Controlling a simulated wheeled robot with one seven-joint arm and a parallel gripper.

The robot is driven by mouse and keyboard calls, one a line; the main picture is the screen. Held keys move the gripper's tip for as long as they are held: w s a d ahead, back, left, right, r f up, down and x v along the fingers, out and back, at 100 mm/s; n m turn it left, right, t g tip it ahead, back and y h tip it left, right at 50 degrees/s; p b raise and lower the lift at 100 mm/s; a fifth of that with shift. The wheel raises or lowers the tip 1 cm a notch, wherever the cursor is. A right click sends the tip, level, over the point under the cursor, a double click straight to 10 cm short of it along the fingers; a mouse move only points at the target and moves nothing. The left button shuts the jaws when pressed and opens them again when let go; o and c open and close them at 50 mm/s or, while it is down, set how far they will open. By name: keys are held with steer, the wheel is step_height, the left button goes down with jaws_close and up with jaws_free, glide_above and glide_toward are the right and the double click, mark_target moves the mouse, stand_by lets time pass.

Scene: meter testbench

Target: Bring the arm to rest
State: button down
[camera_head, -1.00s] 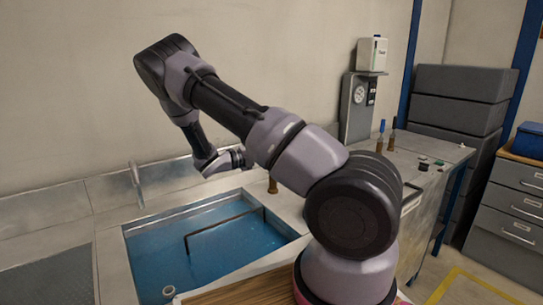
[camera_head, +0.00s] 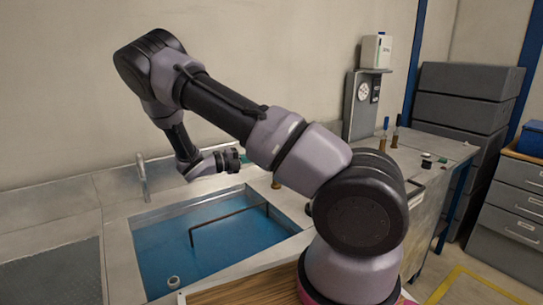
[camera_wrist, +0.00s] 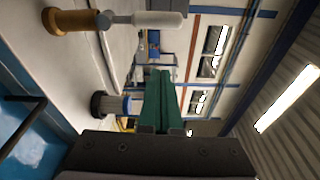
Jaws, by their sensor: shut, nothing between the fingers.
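My arm rises from the lower right in the head view, bends at a high elbow on the left, and its forearm hangs down over the back edge of the water tank (camera_head: 200,248). My gripper (camera_head: 243,157) points to the right there, partly hidden behind my upper arm. In the wrist view my gripper (camera_wrist: 160,75) shows two green fingers pressed together, with nothing between them. It is clear of the bench.
A faucet (camera_head: 142,178) stands behind the tank. A grey gauge stand (camera_head: 362,105) carries a white box (camera_head: 376,51). Small brown-based tools (camera_head: 383,140) stand on the right bench. Stacked grey cases (camera_head: 465,95) and a drawer cabinet (camera_head: 515,215) are farther right.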

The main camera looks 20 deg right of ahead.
steer(key=shift+a, duration=0.6)
steer(key=s+a+r+n+t+y, duration=0.3)
steer(key=s+r+n+y, duration=0.7)
steer(key=s+r+n, duration=0.3)
steer(key=s+a+r+n+t+y, duration=0.2)
steer(key=s+r+n+y, duration=0.7)
steer(key=n, duration=1)
steer(key=s+r+t, duration=0.1)
steer(key=s+r, duration=0.3)
steer(key=r, duration=0.1)
steer(key=shift+s+a+n+t+y, duration=0.3)
steer(key=shift+a+t+y, duration=0.1)
